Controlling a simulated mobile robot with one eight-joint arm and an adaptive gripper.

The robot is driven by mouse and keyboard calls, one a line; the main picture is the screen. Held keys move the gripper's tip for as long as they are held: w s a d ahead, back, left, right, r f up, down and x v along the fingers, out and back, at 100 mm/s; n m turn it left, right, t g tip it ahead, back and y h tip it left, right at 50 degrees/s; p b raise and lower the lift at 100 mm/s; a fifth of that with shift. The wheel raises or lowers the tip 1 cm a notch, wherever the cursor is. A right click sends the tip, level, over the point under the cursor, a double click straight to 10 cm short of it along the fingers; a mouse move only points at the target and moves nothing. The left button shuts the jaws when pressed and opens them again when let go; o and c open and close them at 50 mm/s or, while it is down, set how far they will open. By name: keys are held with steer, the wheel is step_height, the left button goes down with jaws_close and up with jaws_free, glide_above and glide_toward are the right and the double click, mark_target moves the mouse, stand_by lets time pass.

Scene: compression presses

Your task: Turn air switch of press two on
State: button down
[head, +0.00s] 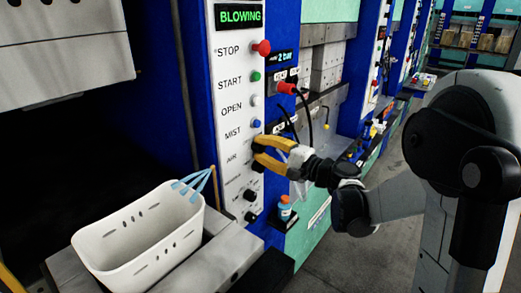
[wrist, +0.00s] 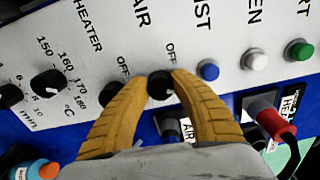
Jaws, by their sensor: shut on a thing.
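The press's white control panel (head: 229,115) carries labels STOP, START, OPEN, MIST and AIR. In the wrist view the air switch (wrist: 160,86) is a small black knob with an OFF mark above it. My gripper (head: 258,153) has its yellow fingers closed around this knob; the fingertips (wrist: 161,78) sit on its two sides. In the head view the fingers largely hide the knob. The display (head: 239,16) on top of the panel reads BLOWING in green. Which way the knob points is hard to tell.
A red stop button (head: 261,48), green start button (head: 255,76) and blue mist button (head: 257,124) sit above the fingers. A white basket (head: 140,240) stands at lower left. A red-handled part (wrist: 272,122) is close to the right finger. A blue bottle (head: 285,208) stands below.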

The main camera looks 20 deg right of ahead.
steer(key=shift+m, duration=1.1)
steer(key=shift+r, duration=0.1)
steer(key=c, duration=1.1)
jaws_free()
steer(key=v, duration=1.2)
